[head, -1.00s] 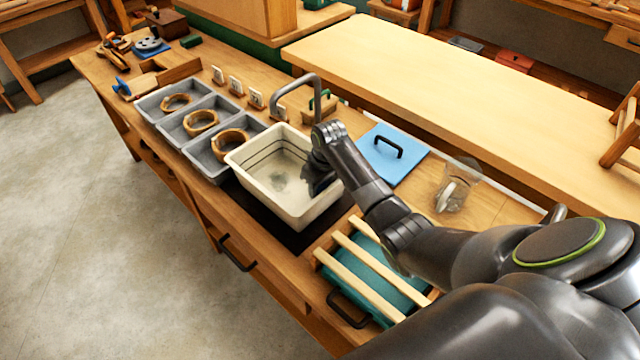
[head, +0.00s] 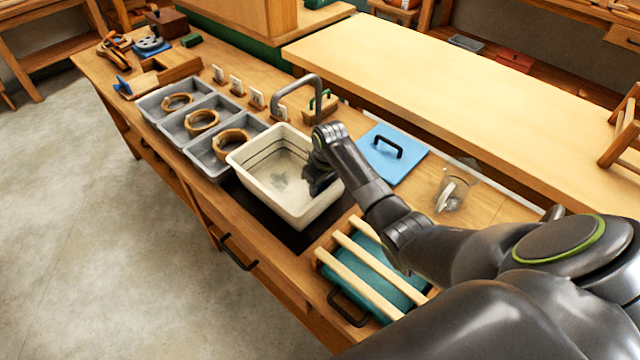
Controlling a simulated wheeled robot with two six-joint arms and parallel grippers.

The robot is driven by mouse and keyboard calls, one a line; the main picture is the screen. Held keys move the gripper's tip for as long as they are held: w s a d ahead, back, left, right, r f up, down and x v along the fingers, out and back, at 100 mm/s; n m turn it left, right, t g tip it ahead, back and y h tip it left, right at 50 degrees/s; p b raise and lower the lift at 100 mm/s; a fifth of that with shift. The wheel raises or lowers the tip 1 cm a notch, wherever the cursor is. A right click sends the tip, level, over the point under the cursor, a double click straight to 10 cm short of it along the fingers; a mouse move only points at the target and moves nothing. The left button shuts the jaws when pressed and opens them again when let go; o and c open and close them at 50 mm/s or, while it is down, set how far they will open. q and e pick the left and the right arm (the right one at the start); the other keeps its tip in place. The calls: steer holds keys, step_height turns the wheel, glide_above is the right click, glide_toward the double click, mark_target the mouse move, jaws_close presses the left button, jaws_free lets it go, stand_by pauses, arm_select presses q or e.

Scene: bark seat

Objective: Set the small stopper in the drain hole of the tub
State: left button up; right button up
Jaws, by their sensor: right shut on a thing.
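The white tub (head: 248,172) stands on the bench with water lines or dark bands around its inner wall. A blurred dark patch (head: 280,181) shows on its floor; I cannot tell whether it is the drain hole. My right gripper (head: 318,188) reaches down inside the tub at its right side, to the right of the patch. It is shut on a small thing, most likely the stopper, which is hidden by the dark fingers. My left gripper is not in view.
A grey faucet (head: 298,82) arches behind the tub. Grey trays (head: 187,128) with wooden rings adjoin it on the left. A blue board (head: 410,162) with a black handle and a clear jug (head: 455,190) lie to the right. A slatted teal tray (head: 372,275) is in front.

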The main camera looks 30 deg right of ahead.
steer(key=shift+d+f, duration=0.1)
steer(key=shift+d, duration=0.1)
steer(key=o, duration=1.4)
steer(key=shift+s, duration=0.15)
steer(key=shift+d, duration=0.1)
steer(key=shift+r+p, duration=0.75)
steer(key=shift+p, duration=0.2)
steer(key=shift+c, duration=0.4)
steer(key=shift+o, duration=0.4)
step_height(320, 180, up, 2)
steer(key=shift+r+p, duration=0.2)
steer(key=shift+p, duration=0.95)
steer(key=shift+w+r+p, duration=0.15)
steer(key=shift+r+p, duration=0.7)
steer(key=shift+p, duration=0.2)
steer(key=shift+w+r+p, duration=0.1)
steer(key=shift+r+p, duration=0.7)
steer(key=shift+p, duration=0.2)
